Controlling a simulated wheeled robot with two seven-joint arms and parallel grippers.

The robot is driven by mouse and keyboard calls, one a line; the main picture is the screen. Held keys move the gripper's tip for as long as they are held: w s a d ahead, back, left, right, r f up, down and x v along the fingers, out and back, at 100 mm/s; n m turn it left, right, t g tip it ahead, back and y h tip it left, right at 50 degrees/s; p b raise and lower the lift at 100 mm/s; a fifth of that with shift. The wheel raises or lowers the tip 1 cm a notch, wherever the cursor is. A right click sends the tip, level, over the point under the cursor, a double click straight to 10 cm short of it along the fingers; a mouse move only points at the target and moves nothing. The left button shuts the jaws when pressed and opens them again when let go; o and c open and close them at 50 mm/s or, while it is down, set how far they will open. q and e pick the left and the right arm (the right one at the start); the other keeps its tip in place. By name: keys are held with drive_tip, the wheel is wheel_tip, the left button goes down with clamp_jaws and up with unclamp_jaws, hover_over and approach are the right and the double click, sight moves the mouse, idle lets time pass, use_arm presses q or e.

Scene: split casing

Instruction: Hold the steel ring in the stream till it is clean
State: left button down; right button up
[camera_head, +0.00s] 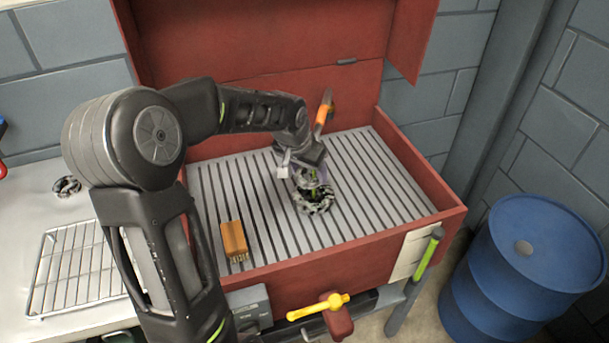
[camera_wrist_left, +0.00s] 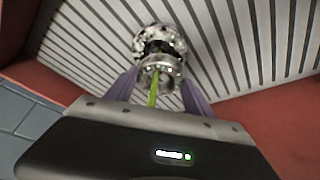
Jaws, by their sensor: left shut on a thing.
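My left gripper (camera_head: 311,188) reaches down over the slatted grate (camera_head: 375,185) of the red wash basin. Its purple fingers (camera_wrist_left: 160,75) are shut on the steel ring (camera_head: 318,205), which is mottled with dark patches. In the left wrist view the ring (camera_wrist_left: 160,42) shows beyond and between the fingertips, low over the slats; I cannot tell whether it touches them. An orange nozzle (camera_head: 322,118) stands behind the gripper. A yellow-green streak (camera_wrist_left: 153,92) shows between the fingers; I cannot tell whether it is liquid. My right gripper is not in view.
An orange brush (camera_head: 233,238) lies on the grate at front left. A yellow lever (camera_head: 318,307) is on the basin's front. A wire rack (camera_head: 75,262) and a dark-spotted ring (camera_head: 67,186) are on the left bench. A blue drum (camera_head: 530,255) stands at right. The grate's right side is clear.

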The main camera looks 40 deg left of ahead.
use_arm(q)
drive_tip(key=shift+a, duration=0.1)
idle(0.3)
drive_tip(key=shift+s+a, duration=0.15)
drive_tip(key=shift+a, duration=0.35)
drive_tip(key=shift+d, duration=0.2)
idle(0.3)
drive_tip(key=shift+w+d, duration=0.2)
drive_tip(key=shift+d, duration=0.15)
drive_tip(key=shift+a, duration=0.15)
idle(0.4)
drive_tip(key=shift+s+a, duration=0.2)
drive_tip(key=shift+a, duration=0.2)
idle(0.5)
